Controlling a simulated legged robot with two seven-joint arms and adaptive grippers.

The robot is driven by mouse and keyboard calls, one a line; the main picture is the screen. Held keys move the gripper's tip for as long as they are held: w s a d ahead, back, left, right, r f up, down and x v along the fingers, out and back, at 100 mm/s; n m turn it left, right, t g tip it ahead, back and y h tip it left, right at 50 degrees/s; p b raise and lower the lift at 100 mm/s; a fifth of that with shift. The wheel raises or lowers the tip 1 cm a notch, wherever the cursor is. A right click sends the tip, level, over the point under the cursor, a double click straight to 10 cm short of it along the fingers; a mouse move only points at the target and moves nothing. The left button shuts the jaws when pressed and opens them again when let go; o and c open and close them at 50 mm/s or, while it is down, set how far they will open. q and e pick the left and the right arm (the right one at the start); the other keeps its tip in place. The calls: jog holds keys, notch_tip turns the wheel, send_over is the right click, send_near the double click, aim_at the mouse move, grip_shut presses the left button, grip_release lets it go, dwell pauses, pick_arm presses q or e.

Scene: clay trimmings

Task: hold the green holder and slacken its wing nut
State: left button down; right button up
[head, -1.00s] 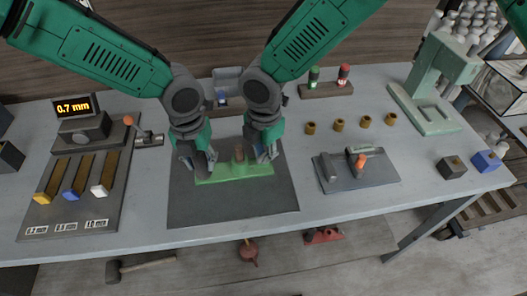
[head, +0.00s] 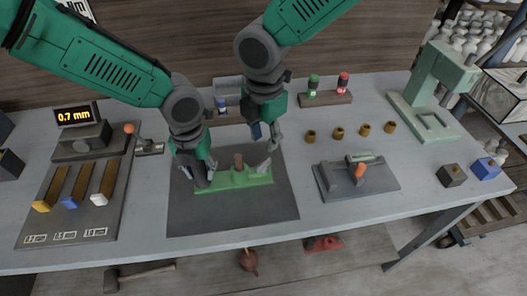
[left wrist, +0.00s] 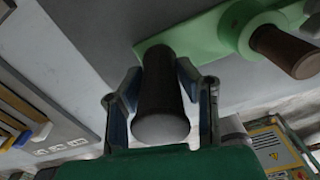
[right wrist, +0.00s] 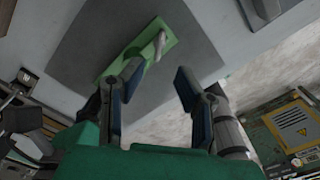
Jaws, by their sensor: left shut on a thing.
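The green holder (head: 236,182) lies on a dark mat (head: 200,215); it also shows in the left wrist view (left wrist: 208,32) and right wrist view (right wrist: 128,52). A brown upright cylinder (head: 239,161) stands at its middle. My left gripper (head: 203,172) is shut on the dark round handle (left wrist: 160,85) at the holder's left end, one finger on each side. A pale grey wing nut (head: 264,165) is at the holder's right end; it shows in the right wrist view (right wrist: 160,45). My right gripper (head: 264,137) is above that end, open and empty, apart from the nut.
A grey plate with an orange-knobbed tool (head: 335,183) lies right of the mat. Several brass cups (head: 339,132) stand behind it. A slider board (head: 40,225) and 0.7 mm display (head: 75,115) are at left. A green press (head: 435,85) stands at back right.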

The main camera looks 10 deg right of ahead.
jog(key=shift+r, duration=1.75)
pick_arm(q)
jog(key=c, duration=1.1)
grip_release()
pick_arm(e)
jog(key=shift+d, duration=0.1)
pick_arm(q)
jog(key=shift+r, duration=0.1)
